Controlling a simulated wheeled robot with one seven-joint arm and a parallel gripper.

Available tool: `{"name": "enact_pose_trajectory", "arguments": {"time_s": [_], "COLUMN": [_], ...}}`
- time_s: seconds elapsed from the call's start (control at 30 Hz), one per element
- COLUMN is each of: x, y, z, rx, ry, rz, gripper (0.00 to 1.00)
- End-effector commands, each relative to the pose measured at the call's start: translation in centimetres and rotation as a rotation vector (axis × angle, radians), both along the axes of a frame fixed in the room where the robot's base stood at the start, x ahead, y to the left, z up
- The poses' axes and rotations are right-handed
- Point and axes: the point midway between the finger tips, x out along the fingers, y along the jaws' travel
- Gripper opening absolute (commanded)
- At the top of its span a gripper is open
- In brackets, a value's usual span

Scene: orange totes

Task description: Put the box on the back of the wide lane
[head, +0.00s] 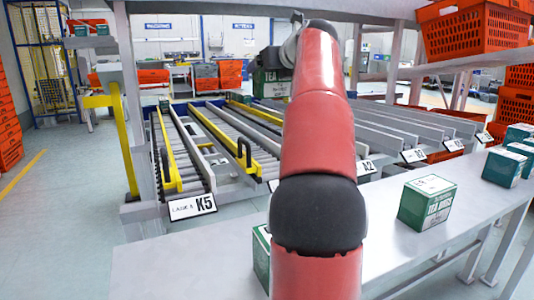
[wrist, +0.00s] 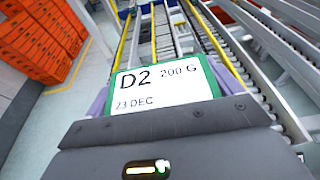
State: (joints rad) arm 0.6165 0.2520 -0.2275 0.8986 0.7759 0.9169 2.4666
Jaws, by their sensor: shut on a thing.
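My gripper (wrist: 164,92) is shut on a green box with a white label (wrist: 165,80) reading "D2 200 G 23 DEC" in the wrist view. In the head view the dark green box (head: 271,84) is held up over the roller lanes, partly hidden behind my red arm; the gripper is mostly hidden there. A strip of rollers also shows in the wrist view (wrist: 165,40). Part of the lanes is hidden by my arm.
A small dark box (head: 164,105) stands at the far end of the left lane. Green tea boxes (head: 427,203) stand on the grey table (head: 190,265), one partly behind my arm. Narrower lanes with an A2 sign (head: 366,167) lie right. Orange totes (head: 475,30) are stacked around.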

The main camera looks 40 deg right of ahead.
Motion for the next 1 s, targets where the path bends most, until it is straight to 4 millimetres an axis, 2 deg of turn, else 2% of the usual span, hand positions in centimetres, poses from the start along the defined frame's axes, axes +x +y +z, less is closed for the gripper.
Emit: {"name": "enact_pose_trajectory", "arguments": {"time_s": [0.27, 0.4, 0.5, 0.63, 0.83, 1.0], "x": [-0.1, -0.1, -0.1, -0.1, -0.1, -0.1], "y": [0.1, 0.1, 0.1, 0.0, 0.0, 0.1], "z": [-5.5, -9.9, -12.4, -14.4, -16.0, -18.7], "rx": [0.005, 0.003, 0.003, 0.002, 0.002, 0.001], "ry": [0.003, 0.002, 0.002, 0.001, 0.0, 0.001], "rz": [-0.001, -0.002, -0.001, -0.002, -0.002, -0.001], "gripper": [0.6, 0.6, 0.6, 0.6, 0.6, 0.6]}}
